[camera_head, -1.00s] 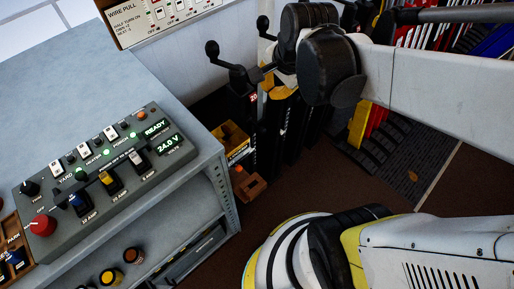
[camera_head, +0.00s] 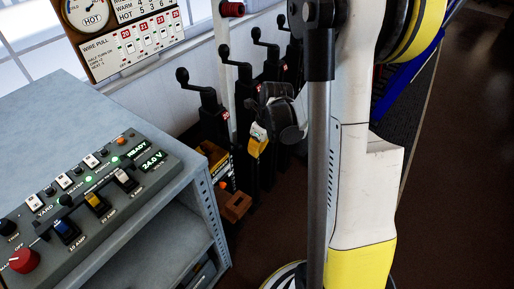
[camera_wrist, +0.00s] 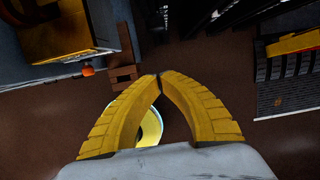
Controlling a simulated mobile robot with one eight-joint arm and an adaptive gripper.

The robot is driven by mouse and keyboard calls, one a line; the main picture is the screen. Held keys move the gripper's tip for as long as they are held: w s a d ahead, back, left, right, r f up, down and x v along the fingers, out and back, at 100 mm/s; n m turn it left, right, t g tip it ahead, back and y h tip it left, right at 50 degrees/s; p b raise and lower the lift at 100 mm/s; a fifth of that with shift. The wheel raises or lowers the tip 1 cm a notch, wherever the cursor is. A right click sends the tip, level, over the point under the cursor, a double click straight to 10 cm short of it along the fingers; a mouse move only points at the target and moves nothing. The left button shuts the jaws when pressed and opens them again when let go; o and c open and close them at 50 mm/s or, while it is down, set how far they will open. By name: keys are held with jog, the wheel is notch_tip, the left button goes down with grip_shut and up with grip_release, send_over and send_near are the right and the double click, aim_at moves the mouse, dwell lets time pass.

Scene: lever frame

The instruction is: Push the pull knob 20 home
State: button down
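A row of black lever posts stands beyond the bench in the head view. I cannot tell for certain which part is pull knob 20. My gripper (camera_head: 258,143) hangs in front of the posts, to the right of the nearest one. In the wrist view my gripper (camera_wrist: 158,75) has its yellow fingertips together, with nothing visible between them, pointing over the brown floor. No lever is at the fingertips there.
A grey bench (camera_head: 90,110) with a switch panel (camera_head: 95,195) fills the left. A yellow bin (camera_head: 213,155) and a brown wooden box (camera_head: 235,207) sit between bench and posts. A gauge and wire-pull board (camera_head: 125,35) is behind. Brown floor (camera_wrist: 50,130) is open below the gripper.

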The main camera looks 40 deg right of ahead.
aim_at(239, 147)
jog(key=shift+w+a+f+b, duration=0.3)
jog(key=shift+w+f+b, duration=0.2)
jog(key=shift+w, duration=0.25)
jog(key=shift+w+a+f+b, duration=0.3)
jog(key=shift+w+f+b, duration=0.05)
jog(key=shift+w+f, duration=0.35)
jog(key=shift+w+a+f+b, duration=0.3)
jog(key=shift+w+f+b, duration=0.2)
jog(key=shift+w, duration=0.3)
jog(key=shift+w, duration=0.1)
jog(key=shift+w+a, duration=0.25)
jog(key=shift+w, duration=0.45)
jog(key=shift+w+a, duration=0.25)
jog(key=shift+w, duration=0.4)
